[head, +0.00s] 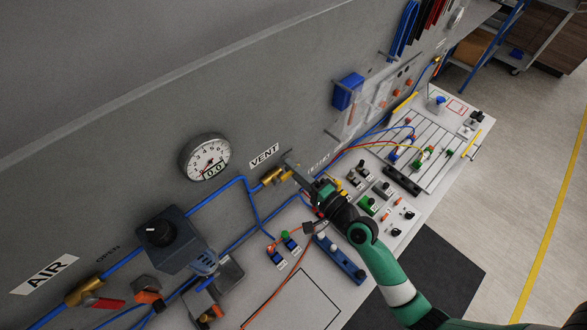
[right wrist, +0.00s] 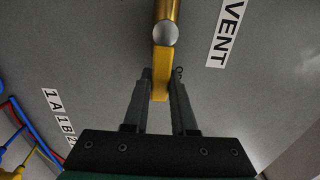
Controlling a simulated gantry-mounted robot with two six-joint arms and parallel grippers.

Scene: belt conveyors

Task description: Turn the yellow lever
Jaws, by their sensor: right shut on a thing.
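The yellow lever (right wrist: 161,62) hangs from a brass valve (right wrist: 166,10) with a round silver end, beside the VENT label. In the right wrist view my right gripper (right wrist: 161,88) has one finger on each side of the lever and is shut on its lower part. In the head view the brass valve (head: 271,177) sits on the panel at the end of a blue pipe. My right gripper (head: 291,168) reaches it from the lower right, and its fingers hide part of the lever. My left gripper is not in view.
A pressure gauge (head: 205,158) is on the panel left of the valve. A red-handled valve (head: 103,303) is at the lower left.

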